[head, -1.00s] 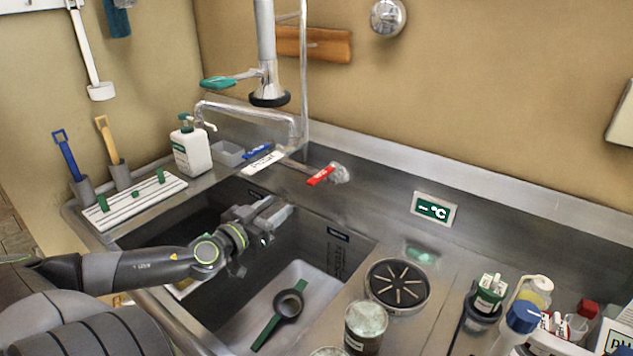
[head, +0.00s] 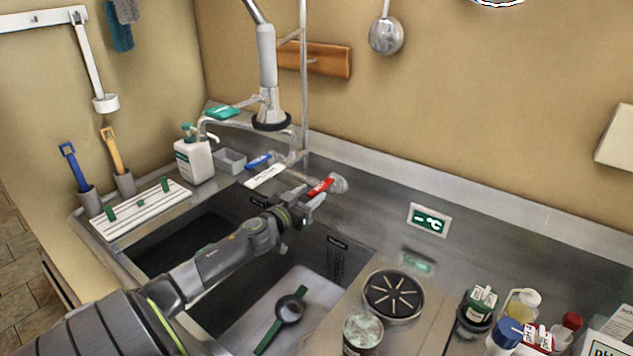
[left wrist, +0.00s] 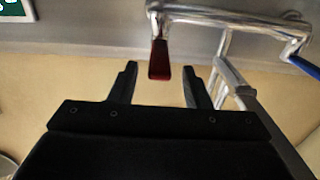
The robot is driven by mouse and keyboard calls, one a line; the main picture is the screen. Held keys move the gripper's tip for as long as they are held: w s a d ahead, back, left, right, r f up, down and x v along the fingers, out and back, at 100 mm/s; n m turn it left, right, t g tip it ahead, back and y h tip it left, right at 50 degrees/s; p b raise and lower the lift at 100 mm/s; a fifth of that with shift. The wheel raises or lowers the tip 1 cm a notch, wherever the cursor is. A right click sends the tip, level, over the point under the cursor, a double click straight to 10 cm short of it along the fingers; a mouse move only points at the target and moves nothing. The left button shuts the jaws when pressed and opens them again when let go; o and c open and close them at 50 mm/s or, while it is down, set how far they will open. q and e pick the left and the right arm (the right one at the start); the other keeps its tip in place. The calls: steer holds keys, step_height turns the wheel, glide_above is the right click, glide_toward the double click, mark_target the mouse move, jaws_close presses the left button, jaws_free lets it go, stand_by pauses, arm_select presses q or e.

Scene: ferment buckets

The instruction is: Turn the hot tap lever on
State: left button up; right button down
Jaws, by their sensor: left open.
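The hot tap lever is red (head: 320,187) and sits on the metal tap at the back of the sink. In the left wrist view the red lever (left wrist: 159,60) points toward the gap between my fingers, with its tip near the fingertip line. My left gripper (head: 318,200) is open, close in front of and just below the lever in the head view. In the left wrist view my left gripper (left wrist: 160,82) has its fingers apart on either side of the lever, without visible contact. A blue lever (head: 258,162) sits further left on the tap. My right gripper is not in view.
A hanging spray hose (head: 267,70) with a green lever (head: 222,113) stands behind the tap. The sink holds a dark strainer with a green handle (head: 270,335). Bottles and a jar (head: 363,335) crowd the right counter. A white soap bottle (head: 194,160) stands left.

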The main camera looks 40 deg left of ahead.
mark_target(316, 189)
arm_select(q)
steer(key=shift+w+a+p, duration=0.15)
steer(key=shift+w+p, duration=0.35)
steer(key=shift+w, duration=1.3)
steer(key=shift+c, duration=0.4)
jaws_close()
